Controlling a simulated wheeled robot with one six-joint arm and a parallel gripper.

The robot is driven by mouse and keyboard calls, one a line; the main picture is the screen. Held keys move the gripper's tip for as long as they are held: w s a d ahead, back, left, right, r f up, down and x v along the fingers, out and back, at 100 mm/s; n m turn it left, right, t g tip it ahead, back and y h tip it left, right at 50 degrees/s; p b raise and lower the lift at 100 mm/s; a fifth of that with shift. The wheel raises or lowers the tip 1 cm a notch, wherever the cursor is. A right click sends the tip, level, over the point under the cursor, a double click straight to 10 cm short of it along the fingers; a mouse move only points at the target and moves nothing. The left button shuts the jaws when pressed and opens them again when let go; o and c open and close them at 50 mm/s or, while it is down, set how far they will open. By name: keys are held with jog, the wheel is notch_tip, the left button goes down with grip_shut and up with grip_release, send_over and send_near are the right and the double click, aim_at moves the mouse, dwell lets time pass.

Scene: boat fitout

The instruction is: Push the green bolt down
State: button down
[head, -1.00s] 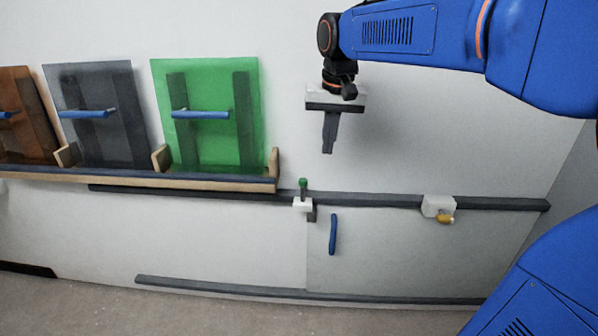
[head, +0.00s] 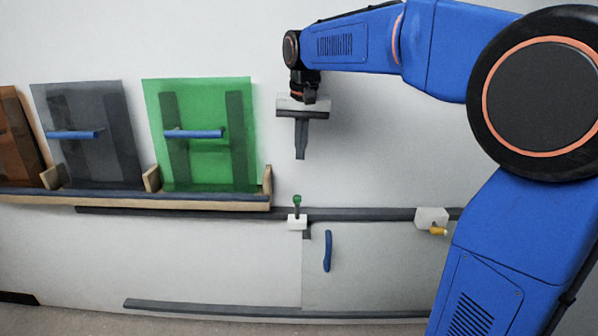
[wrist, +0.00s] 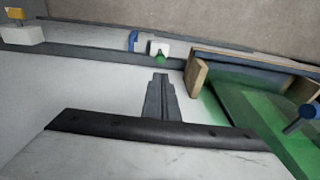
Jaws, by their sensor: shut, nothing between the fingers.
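The green bolt (head: 297,199) is a green knob on a dark stem, standing up out of a small white block (head: 297,222) on the dark upper rail. My gripper (head: 300,156) points down, shut and empty, almost straight above the bolt with a clear gap between. In the wrist view the green knob (wrist: 160,57) shows just beyond the shut fingertips (wrist: 160,76), on its white block (wrist: 157,47). The bolt's lower end is hidden by the block.
A sliding panel with a blue handle (head: 327,251) hangs below the upper rail (head: 360,214). A white block with a yellow knob (head: 437,231) sits at right. A wooden rack (head: 230,205) at left holds the green pane (head: 205,160), a grey pane (head: 88,160) and a brown pane (head: 18,140).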

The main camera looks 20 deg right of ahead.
aim_at(299, 198)
jog(key=f, duration=0.4)
jog(key=w+f, duration=0.1)
jog(key=f, duration=0.8)
jog(key=shift+w+f, duration=0.2)
jog(key=shift+w, duration=0.15)
jog(key=shift+f, duration=2)
jog(key=shift+r, duration=0.1)
notch_tip(299, 198, up, 14)
jog(key=s, duration=0.1)
jog(key=shift+s, duration=0.4)
